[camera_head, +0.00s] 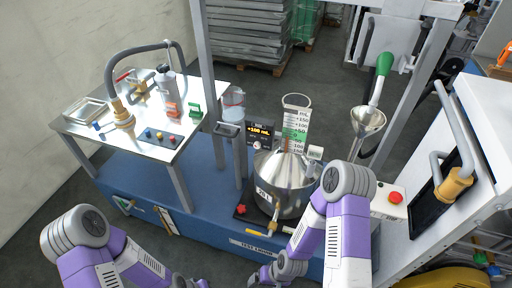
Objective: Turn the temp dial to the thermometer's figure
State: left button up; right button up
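A small dark display (260,130) stands behind the steel pot and reads what looks like "+100 mL". A small pale round knob (257,145) sits at its lower edge; its pointer is too small to read. A tall clear cylinder with a white and green scale (296,125) rises beside it, with figures in mL. I cannot make out a thermometer or a dial marked temp. My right gripper (259,277) is low in front of the pot, near the bottom edge, small and partly hidden, apart from the knob. Of my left arm only the links show; its gripper is cut off by the bottom edge.
The steel pot (283,180) with a tap stands on the blue base (205,203), with a red button (240,209) at its left. A metal side table (160,142) with fittings is at left, a funnel (368,120) at right. Uprights flank the pot.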

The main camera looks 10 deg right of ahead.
aim_at(257, 145)
jog(key=k, duration=1.2)
jog(key=u, duration=0.75)
jog(key=i, duration=0.85)
jog(key=z, duration=0.35)
jog(key=i, duration=0.9)
jog(key=z, duration=0.9)
